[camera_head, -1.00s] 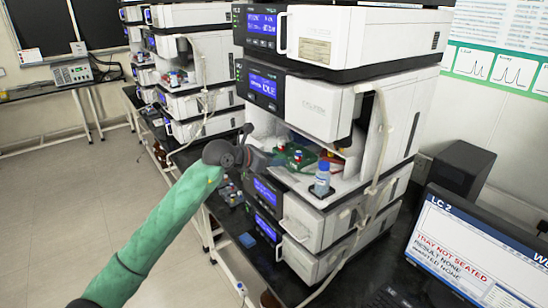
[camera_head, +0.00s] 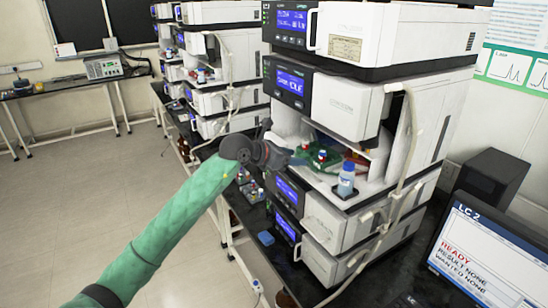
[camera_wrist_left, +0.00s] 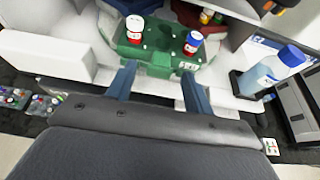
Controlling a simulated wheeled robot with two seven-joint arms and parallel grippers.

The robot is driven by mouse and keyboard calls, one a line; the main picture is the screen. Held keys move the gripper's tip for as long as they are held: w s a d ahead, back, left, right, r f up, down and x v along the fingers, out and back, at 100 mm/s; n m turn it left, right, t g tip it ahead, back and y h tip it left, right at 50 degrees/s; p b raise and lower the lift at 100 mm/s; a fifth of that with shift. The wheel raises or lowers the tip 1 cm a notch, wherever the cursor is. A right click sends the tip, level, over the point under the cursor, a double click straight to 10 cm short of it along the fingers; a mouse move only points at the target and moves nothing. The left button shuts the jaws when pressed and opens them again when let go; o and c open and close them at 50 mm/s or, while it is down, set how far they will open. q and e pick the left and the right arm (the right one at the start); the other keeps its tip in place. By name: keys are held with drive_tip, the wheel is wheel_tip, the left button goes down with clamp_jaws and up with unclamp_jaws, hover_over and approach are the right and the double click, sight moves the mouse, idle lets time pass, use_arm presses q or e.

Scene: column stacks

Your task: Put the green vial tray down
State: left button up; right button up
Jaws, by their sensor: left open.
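The green vial tray (camera_wrist_left: 160,52) sits inside the open bay of the nearest instrument stack. In the head view the tray (camera_head: 322,158) is partly hidden by my left gripper (camera_head: 296,157). In the left wrist view the gripper's two blue-grey fingers (camera_wrist_left: 160,88) are apart, at the tray's near side, and do not clamp it. The monitor (camera_head: 485,250) reads "LC 2" and "READY". My right gripper is not in view.
A blue-capped bottle (camera_head: 346,180) stands in a holder at the bay's right front. A tube (camera_head: 405,150) hangs down the stack's right side. Small vial racks (camera_head: 250,190) lie on the black bench left of the stack. A speaker (camera_head: 490,180) stands behind the monitor.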

use_arm(q)
drive_tip(key=b+v, duration=0.3)
drive_tip(key=v, duration=0.7)
drive_tip(key=shift+b, duration=0.3)
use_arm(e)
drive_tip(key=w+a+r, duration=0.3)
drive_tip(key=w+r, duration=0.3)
